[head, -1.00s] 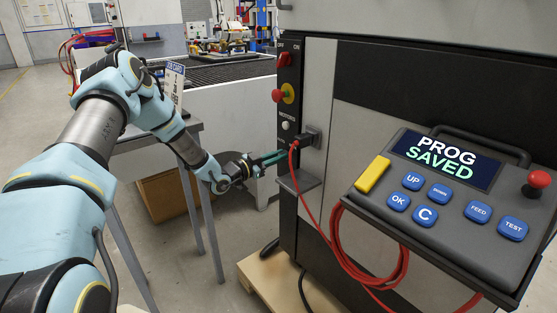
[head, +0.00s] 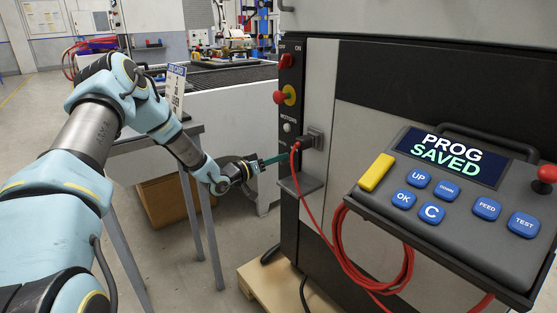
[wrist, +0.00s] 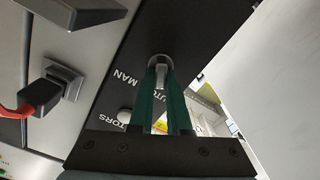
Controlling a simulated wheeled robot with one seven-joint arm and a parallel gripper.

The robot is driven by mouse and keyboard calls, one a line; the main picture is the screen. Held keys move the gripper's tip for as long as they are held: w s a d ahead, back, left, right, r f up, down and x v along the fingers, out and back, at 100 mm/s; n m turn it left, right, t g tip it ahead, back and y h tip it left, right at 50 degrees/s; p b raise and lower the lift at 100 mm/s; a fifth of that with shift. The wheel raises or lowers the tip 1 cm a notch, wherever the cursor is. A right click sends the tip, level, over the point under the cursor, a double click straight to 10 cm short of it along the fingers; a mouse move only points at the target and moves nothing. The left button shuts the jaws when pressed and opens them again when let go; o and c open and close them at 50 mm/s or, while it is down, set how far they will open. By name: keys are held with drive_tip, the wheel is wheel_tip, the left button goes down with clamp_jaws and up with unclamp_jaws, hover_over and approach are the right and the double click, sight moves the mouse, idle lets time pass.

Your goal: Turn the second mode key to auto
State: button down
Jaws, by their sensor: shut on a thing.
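The mode key (wrist: 160,70) is a small silver key in a round lock on the black switch panel (wrist: 125,45), seen in the wrist view. Upside-down "MAN" and "AUTO" lettering is printed beside it, partly covered by my fingers. My gripper (wrist: 161,82) has its two green fingers shut on the key, one on each side. In the head view my gripper (head: 284,158) reaches the panel from the left, below the round white button; the key is hidden there. I cannot tell exactly which mark the key points to.
A black plug with a red cable (head: 310,138) sits just right of my gripper, above a small ledge (head: 301,184). The control pendant (head: 445,190) reads "PROG SAVED". A red knob (head: 280,97) is above. A table (head: 180,135) stands left.

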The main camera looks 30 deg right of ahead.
drive_tip(key=shift+n, duration=0.3)
drive_tip(key=shift+f, duration=0.1)
drive_tip(key=c, duration=0.9)
unclamp_jaws()
drive_tip(key=shift+o, duration=0.2)
drive_tip(key=s+a+b, duration=0.1)
drive_tip(key=s+a, duration=0.1)
drive_tip(key=a, duration=0.8)
drive_tip(key=shift+a, duration=0.35)
